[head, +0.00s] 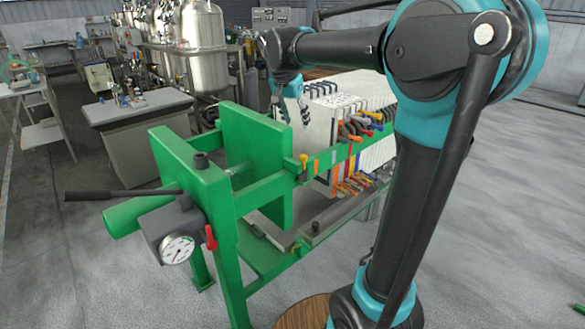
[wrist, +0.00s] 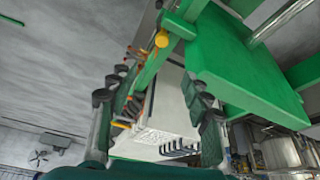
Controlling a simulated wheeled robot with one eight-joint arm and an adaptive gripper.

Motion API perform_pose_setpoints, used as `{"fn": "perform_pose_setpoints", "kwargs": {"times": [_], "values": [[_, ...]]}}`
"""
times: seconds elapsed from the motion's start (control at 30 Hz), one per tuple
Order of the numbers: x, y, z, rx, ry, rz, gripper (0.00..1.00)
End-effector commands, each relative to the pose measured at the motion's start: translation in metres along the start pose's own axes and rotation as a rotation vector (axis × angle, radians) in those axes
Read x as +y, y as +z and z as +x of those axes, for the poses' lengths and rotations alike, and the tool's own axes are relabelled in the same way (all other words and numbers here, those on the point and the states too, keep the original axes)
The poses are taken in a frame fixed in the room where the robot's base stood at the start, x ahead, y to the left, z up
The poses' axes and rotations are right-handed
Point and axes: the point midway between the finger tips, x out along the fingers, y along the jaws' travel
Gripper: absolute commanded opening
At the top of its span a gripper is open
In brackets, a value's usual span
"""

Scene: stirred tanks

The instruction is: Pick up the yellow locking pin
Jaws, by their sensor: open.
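The yellow locking pin (head: 303,160) is on the near green side rail of the filter press, close to the green pressing plate. In the wrist view its rounded yellow head (wrist: 162,39) shows beyond my fingertips, above the middle. My gripper (head: 293,111) hangs above the rail and the white plate pack, up from the pin and apart from it. In the wrist view my gripper (wrist: 150,80) has its two fingers spread wide with nothing between them touching.
The green pressing plate (head: 250,150) stands left of the pin. White filter plates (head: 322,125) with coloured handles line the rail to the right. A pressure gauge (head: 177,249) and lever (head: 120,195) sit front left. Steel tanks (head: 200,40) stand behind.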

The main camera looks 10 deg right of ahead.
Motion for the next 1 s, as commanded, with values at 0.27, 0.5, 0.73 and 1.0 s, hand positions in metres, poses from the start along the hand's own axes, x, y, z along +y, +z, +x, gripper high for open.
{"fn": "perform_pose_setpoints", "kwargs": {"times": [0.27,0.5,0.73,1.0], "values": [[-0.001,-0.001,0.043,0.001,0.002,0.007,0.49],[-0.001,-0.001,0.09,0.001,0.002,0.006,0.49],[0.0,0.0,0.117,0.001,0.002,0.004,0.49],[-0.002,0.003,0.141,0.001,0.001,0.004,0.49]]}}
